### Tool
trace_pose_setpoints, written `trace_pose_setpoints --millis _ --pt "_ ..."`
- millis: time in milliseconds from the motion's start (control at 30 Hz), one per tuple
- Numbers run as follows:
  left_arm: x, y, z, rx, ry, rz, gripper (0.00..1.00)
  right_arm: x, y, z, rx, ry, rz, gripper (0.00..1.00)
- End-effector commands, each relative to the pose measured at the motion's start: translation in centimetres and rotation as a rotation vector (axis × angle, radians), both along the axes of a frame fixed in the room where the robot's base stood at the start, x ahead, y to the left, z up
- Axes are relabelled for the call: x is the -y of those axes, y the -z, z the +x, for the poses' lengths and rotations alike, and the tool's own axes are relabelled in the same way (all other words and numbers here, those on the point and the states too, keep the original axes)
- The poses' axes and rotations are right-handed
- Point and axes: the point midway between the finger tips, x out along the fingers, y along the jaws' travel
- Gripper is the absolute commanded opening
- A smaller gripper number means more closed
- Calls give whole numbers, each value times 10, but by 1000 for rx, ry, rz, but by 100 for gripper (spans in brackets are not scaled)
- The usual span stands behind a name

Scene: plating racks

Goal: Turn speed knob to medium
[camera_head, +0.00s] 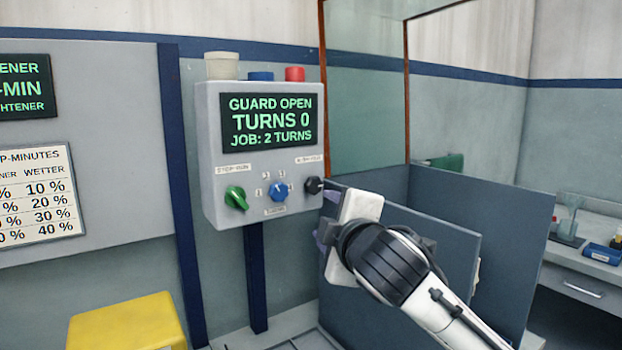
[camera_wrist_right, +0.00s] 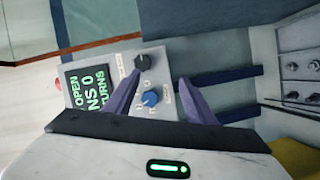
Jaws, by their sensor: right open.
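A grey control box (camera_head: 210,130) on a dark blue post carries a green knob (camera_head: 236,198), a blue knob (camera_head: 278,190) with numbers around it, and a black knob (camera_head: 313,185) at the right. The small labels are too blurred to tell surely which knob is speed. The screen (camera_head: 268,121) reads "GUARD OPEN, TURNS 0, JOB: 2 TURNS". My right gripper (camera_head: 323,226) is open and empty, just right of and below the black knob. In the right wrist view its purple fingers (camera_wrist_right: 161,80) frame the blue knob (camera_wrist_right: 150,98), apart from it; the black knob (camera_wrist_right: 144,62) lies just beyond. My left gripper is not in view.
A beige, a blue and a red cap (camera_head: 295,74) sit on top of the box. A grey-blue panel enclosure (camera_head: 450,240) stands right, behind my right arm. A yellow block (camera_head: 125,318) is at lower left. A side bench with small items is far right.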

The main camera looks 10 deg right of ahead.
Motion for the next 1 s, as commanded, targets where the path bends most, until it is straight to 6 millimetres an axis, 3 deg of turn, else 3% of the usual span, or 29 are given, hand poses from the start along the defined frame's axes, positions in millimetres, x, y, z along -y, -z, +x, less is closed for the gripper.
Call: trace_pose_setpoints --millis 67,200,700,1000 --pt "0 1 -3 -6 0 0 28 3 -21 2 30 9 -33 50" --pt "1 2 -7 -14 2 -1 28 4 -32 8 45 16 -52 50" --pt "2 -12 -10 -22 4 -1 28 3 -24 86 44 15 -50 50" --pt "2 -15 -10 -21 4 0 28 3 -22 105 47 13 -48 50"
